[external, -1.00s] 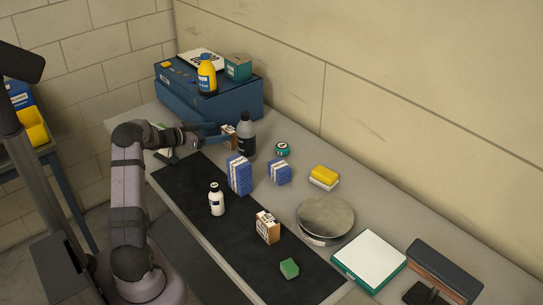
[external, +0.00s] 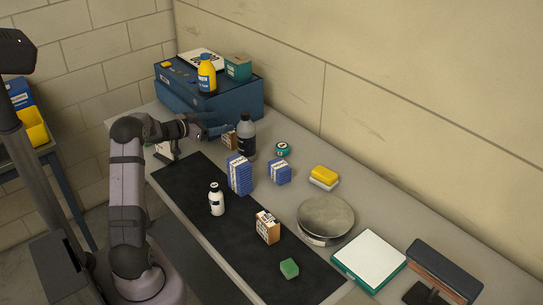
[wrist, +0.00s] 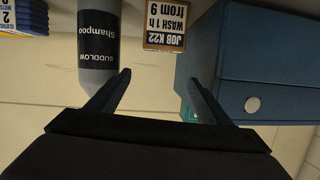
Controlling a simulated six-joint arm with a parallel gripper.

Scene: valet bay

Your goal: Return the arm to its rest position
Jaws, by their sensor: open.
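My gripper (external: 214,127) is at the far left end of the bench, in front of the blue drawer cabinet (external: 235,101). In the wrist view its two fingers (wrist: 160,78) are spread with nothing between them. A small brown box with a job label (wrist: 165,25) stands just beyond the fingertips; it shows partly hidden in the external view (external: 229,140). A grey shampoo bottle (external: 247,139) stands upright to the right of that box; its dark label (wrist: 98,48) fills the upper left of the wrist view.
On the cabinet stand a yellow bottle (external: 206,78) and a green box (external: 238,67). Blue packs (external: 239,175), a white bottle (external: 216,200), another brown box (external: 267,228) and a round metal turntable (external: 326,217) stand further right. The wall rises behind the bench.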

